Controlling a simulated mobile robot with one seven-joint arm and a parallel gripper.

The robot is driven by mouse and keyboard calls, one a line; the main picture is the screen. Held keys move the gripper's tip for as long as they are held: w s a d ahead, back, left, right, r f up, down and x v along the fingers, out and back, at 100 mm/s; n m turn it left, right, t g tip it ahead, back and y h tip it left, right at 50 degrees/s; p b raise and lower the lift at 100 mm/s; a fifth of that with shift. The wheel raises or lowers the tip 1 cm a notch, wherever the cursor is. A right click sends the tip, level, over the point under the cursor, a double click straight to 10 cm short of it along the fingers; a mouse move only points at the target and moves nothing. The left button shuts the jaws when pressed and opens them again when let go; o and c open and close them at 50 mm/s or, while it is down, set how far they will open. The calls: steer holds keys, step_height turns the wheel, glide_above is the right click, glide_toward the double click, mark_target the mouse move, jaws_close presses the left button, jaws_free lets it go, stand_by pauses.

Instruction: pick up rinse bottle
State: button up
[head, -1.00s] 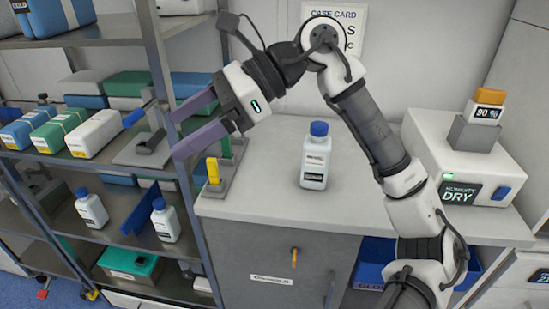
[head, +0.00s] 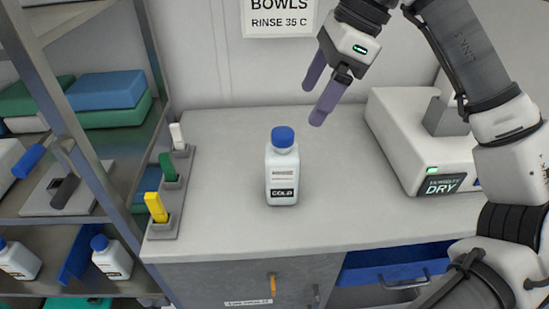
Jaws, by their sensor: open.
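A white bottle with a blue cap (head: 282,175) stands upright on the grey counter (head: 330,225), near its middle. Its label reads "COLD" on a dark band. My gripper (head: 313,103) is open and empty, its two purple fingers pointing down and to the left. It hangs above and to the right of the bottle in the picture, apart from it. Two similar blue-capped bottles, a left one (head: 18,260) and a right one (head: 111,258), stand on the lower shelf at the left.
A white box reading "DRY" (head: 408,140) stands at the counter's right. A grey holder with yellow, green and white upright pieces (head: 165,228) lines the left edge. A metal shelf post (head: 80,140) rises further left. A blue drawer (head: 390,262) sticks out below the counter.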

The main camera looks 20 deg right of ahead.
mark_target(282, 151)
steer(key=x, duration=0.8)
steer(key=shift+s, duration=0.2)
steer(key=shift+w+p+x, duration=0.2)
steer(key=shift+p+x, duration=0.7)
steer(key=shift+x, duration=1.75)
steer(key=c, duration=1.4)
steer(key=shift+r, duration=0.1)
steer(key=shift+c, duration=0.4)
steer(key=shift+r, duration=0.1)
